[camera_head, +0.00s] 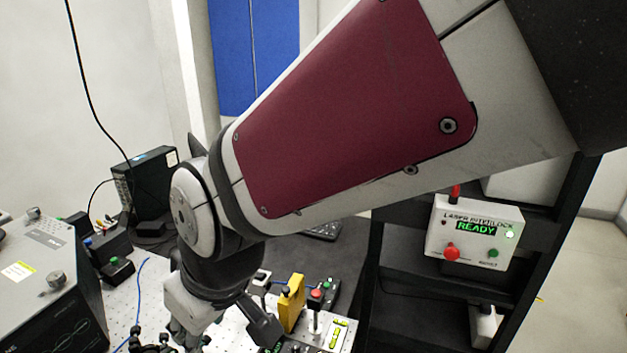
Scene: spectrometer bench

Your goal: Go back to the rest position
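My arm crosses the view from the upper right down to the lower left, with its wrist low over the bench. My gripper (155,347) shows only as dark parts at the bottom edge. Its fingertips are cut off by the frame, so I cannot tell whether it is open or shut, or whether it holds anything. The perforated optical bench (128,287) lies below and around the wrist. A yellow block (291,303) and a small post device with a red top (316,302) stand to the right of the wrist.
A grey instrument box (40,275) stands at the left, with a black unit (145,185) behind it. A laser interlock box (474,232) reading READY is at the right on a dark rack (415,270). Open floor (575,285) shows at the far right.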

